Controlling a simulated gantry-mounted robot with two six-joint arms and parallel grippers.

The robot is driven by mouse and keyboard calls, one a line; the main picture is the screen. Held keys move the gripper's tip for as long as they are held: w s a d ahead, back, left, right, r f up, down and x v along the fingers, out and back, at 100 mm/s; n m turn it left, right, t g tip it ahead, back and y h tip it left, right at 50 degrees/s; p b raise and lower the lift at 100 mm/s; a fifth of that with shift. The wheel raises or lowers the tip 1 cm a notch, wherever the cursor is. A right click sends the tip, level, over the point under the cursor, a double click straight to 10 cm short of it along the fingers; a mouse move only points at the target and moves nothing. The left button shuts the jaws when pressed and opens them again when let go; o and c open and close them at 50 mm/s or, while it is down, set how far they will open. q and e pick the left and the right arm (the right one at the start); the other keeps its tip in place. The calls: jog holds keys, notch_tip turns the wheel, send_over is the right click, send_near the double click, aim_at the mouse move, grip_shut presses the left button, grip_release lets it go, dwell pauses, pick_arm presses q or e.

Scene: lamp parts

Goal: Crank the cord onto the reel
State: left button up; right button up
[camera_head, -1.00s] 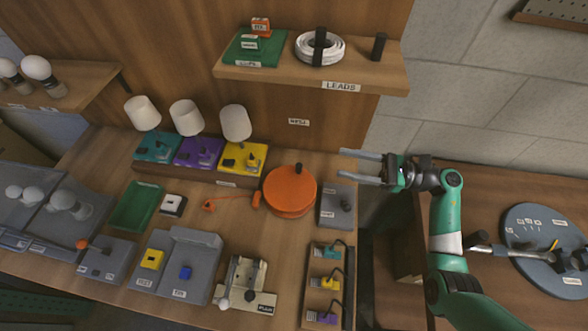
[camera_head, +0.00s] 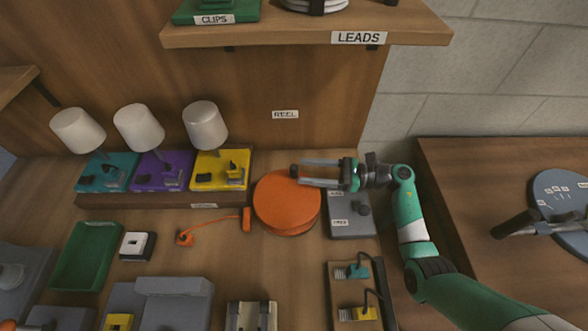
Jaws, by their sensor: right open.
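The orange reel (camera_head: 284,208) lies flat on the wooden table, with a small dark crank knob (camera_head: 294,171) standing on its upper edge. An orange cord (camera_head: 214,228) runs on the table to the left of the reel, between an orange plug-like piece (camera_head: 184,238) and an orange block (camera_head: 246,220) beside the reel. My right gripper (camera_head: 302,172) is open and level, pointing left, with its fingertips at the crank knob. I cannot tell whether they touch it.
A grey box with a dark knob (camera_head: 349,222) sits under and right of my right gripper. Three lamps on teal, purple and yellow (camera_head: 219,181) bases stand at the back left. A shelf (camera_head: 290,36) hangs above. A green tray (camera_head: 88,257) lies at left.

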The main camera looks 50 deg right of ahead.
aim_at(294, 169)
jog(key=x, duration=0.4)
grip_shut()
dwell(1.4)
